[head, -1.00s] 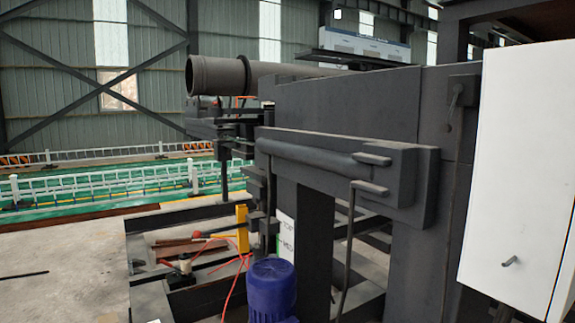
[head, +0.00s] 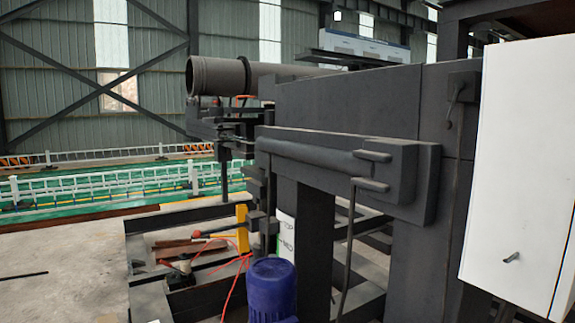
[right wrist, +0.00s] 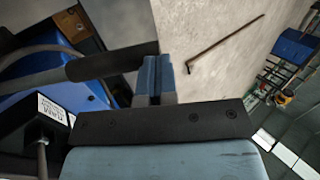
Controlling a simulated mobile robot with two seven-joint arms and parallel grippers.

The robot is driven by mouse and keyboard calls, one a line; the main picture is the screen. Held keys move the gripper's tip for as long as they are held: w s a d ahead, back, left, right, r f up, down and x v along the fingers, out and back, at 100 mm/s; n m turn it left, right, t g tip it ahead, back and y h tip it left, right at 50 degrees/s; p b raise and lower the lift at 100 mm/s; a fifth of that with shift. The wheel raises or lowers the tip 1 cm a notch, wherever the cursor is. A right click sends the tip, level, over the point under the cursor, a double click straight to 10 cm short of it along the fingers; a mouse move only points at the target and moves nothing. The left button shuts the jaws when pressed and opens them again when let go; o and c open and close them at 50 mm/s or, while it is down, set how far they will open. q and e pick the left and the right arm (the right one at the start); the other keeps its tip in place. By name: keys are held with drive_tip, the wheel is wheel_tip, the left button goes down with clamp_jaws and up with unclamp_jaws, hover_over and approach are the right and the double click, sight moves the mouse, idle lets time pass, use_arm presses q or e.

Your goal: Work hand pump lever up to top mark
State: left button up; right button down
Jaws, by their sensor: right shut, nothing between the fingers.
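In the head view a dark lever with a red end (head: 197,234) reaches left from a yellow part (head: 242,229) low on the dark frame. A white plate (head: 286,233) with vertical lettering, the top word like TOP, stands to its right; I cannot tell how the lever lines up with it. In the right wrist view my right gripper (right wrist: 156,80) is shut and empty. A dark round bar (right wrist: 110,62), possibly the pump lever, ends close to its fingers; I cannot tell if they touch. A white label (right wrist: 55,108) is left of the gripper. My left gripper is not in view.
A blue motor (head: 271,290) stands below the plate. Tools with brown handles (head: 180,243) and red hoses (head: 238,270) lie in the low frame. A white cabinet (head: 520,160) blocks the right. Open concrete floor (head: 60,245) lies at left, with a thin dark rod (head: 22,275).

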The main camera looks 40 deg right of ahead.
drive_tip(key=shift+f, duration=0.1)
drive_tip(key=shift+a+f+b, duration=0.35)
drive_tip(key=shift+a+f, duration=0.05)
drive_tip(key=shift+f, duration=0.1)
drive_tip(key=shift+a+f+b, duration=0.3)
drive_tip(key=shift+f+b, duration=0.05)
drive_tip(key=shift+f, duration=0.25)
drive_tip(key=shift+a+f+b, duration=0.35)
drive_tip(key=shift+f+b, duration=0.05)
drive_tip(key=shift+f, duration=0.3)
drive_tip(key=shift+a+f+b, duration=0.25)
drive_tip(key=shift+f+b, duration=0.15)
drive_tip(key=shift+f, duration=0.15)
